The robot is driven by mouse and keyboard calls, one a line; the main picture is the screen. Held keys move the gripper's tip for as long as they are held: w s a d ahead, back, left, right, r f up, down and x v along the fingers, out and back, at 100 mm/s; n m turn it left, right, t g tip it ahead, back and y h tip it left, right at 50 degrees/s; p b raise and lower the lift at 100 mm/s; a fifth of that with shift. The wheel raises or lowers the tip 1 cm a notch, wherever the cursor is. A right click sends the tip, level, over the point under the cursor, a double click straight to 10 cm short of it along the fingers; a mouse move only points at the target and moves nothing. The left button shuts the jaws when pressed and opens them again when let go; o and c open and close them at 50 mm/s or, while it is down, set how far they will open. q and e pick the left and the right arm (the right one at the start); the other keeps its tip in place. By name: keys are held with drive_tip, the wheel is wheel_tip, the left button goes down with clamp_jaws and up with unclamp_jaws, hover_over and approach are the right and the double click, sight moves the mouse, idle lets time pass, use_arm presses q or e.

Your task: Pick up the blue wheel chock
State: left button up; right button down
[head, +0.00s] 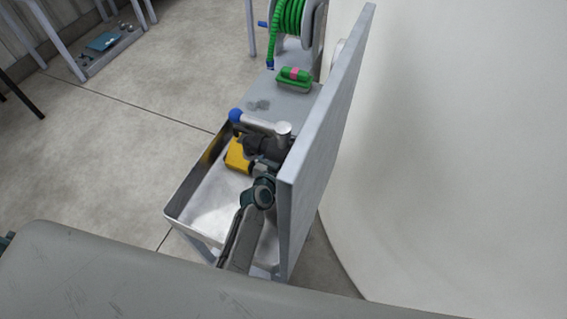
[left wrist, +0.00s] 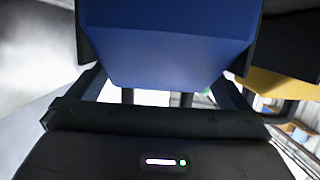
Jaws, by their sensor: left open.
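The blue wheel chock (left wrist: 168,45) fills the upper middle of the left wrist view, very close, between the dark fingers of my left gripper. I cannot tell whether the fingers touch it. My left gripper (head: 252,146) is open over the metal tray in the head view, beside a yellow object (head: 237,157). The chock cannot be made out in the head view, where gripper and pipe cover that spot. My right gripper is not in view.
A silver pipe (head: 262,124) with a blue end crosses just beyond the gripper. A tall grey panel (head: 322,150) stands close on the right. The metal tray (head: 180,197) is bare at its near left.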

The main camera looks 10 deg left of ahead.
use_arm(q)
drive_tip(key=shift+w+d+f, duration=0.15)
drive_tip(key=shift+w+f, duration=0.1)
drive_tip(key=shift+w, duration=0.35)
drive_tip(key=shift+r, duration=0.1)
drive_tip(key=c, duration=1.1)
